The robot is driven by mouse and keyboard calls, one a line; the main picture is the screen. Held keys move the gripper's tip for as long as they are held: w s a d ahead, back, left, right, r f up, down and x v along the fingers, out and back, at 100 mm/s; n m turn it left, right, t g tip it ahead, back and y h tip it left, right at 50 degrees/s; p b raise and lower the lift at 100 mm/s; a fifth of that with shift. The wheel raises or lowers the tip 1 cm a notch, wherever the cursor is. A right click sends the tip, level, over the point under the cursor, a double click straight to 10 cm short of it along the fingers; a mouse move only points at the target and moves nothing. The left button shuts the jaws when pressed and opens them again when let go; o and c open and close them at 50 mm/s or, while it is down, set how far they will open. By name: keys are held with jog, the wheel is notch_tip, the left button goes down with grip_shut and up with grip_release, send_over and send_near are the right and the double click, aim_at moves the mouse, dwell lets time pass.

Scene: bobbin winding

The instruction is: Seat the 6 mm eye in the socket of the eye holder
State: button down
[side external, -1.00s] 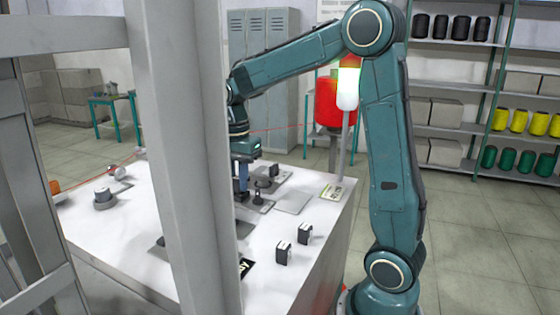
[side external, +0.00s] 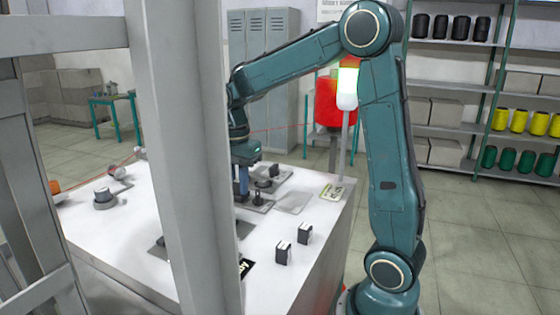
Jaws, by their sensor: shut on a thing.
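My gripper (side external: 241,196) points down over the left part of the dark fixtures on the white table, close to the tabletop. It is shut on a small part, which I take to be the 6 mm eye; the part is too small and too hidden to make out. The grey post in front covers the area just left of the fingers. A small dark fixture (side external: 258,199) stands on a plate just right of the fingers. I cannot tell whether it is the eye holder, and no socket can be made out.
The thick grey post (side external: 185,150) hides the middle of the white table (side external: 215,285). Two dark blocks (side external: 283,253) (side external: 304,234) stand near the right edge. A grey plate (side external: 295,202) and a label card (side external: 331,192) lie behind them. A round grey device (side external: 105,200) is at left.

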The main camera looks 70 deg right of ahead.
jog(key=shift+f, duration=0.2)
jog(key=shift+s+f, duration=0.1)
jog(key=shift+f, duration=0.2)
jog(key=c, duration=1.2)
grip_release()
jog(key=shift+r, duration=3.65)
